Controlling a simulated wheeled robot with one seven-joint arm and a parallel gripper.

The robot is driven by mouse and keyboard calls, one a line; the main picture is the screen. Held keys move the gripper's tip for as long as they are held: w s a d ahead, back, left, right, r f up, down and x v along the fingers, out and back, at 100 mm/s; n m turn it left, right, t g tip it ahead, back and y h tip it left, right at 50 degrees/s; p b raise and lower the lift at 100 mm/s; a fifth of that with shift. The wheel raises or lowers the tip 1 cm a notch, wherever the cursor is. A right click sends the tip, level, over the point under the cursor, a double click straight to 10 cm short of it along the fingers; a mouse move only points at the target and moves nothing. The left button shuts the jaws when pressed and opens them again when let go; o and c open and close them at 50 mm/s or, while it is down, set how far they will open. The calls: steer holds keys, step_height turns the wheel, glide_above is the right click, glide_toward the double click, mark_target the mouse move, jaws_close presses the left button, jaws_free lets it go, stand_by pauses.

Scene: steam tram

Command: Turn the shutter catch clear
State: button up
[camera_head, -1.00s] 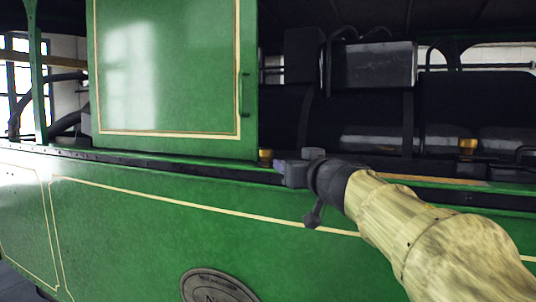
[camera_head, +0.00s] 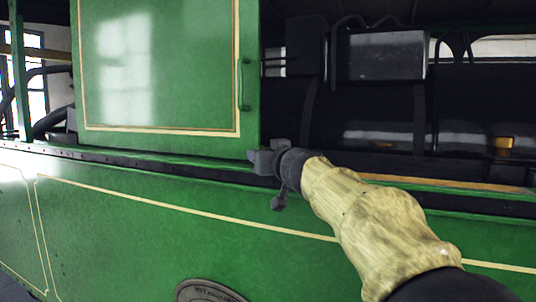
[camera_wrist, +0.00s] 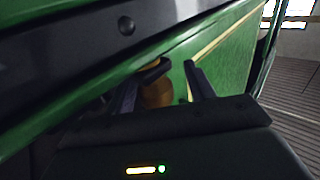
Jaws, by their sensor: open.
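The green shutter (camera_head: 160,70), with a cream line border, stands upright on the tram's side ledge. A slim green handle (camera_head: 245,85) is on its right edge. In the head view my gripper (camera_head: 258,160) is at the shutter's lower right corner and hides what lies behind it. In the wrist view my gripper (camera_wrist: 162,84) is open. A brass-coloured round piece (camera_wrist: 158,94), which looks like the catch, shows between its fingers, nearer the left one. A dark bar lies across its top. I cannot tell whether a finger touches it.
The dark ledge (camera_head: 130,153) runs along the top of the green side panel (camera_head: 120,230). Right of the shutter is a dark bay with a grey box (camera_head: 380,56), pipes and a brass fitting (camera_head: 505,142). An oval plate (camera_head: 205,291) is low on the panel.

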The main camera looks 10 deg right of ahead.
steer(key=shift+w+d+r, duration=0.1)
steer(key=shift+d, duration=0.05)
steer(key=shift+s+d, duration=0.15)
steer(key=shift+s, duration=0.2)
steer(key=c, duration=0.5)
steer(key=shift+d, duration=0.1)
steer(key=c, duration=0.4)
steer(key=shift+a, duration=0.2)
steer(key=shift+c, duration=0.2)
steer(key=shift+d, duration=0.2)
steer(key=shift+h, duration=0.3)
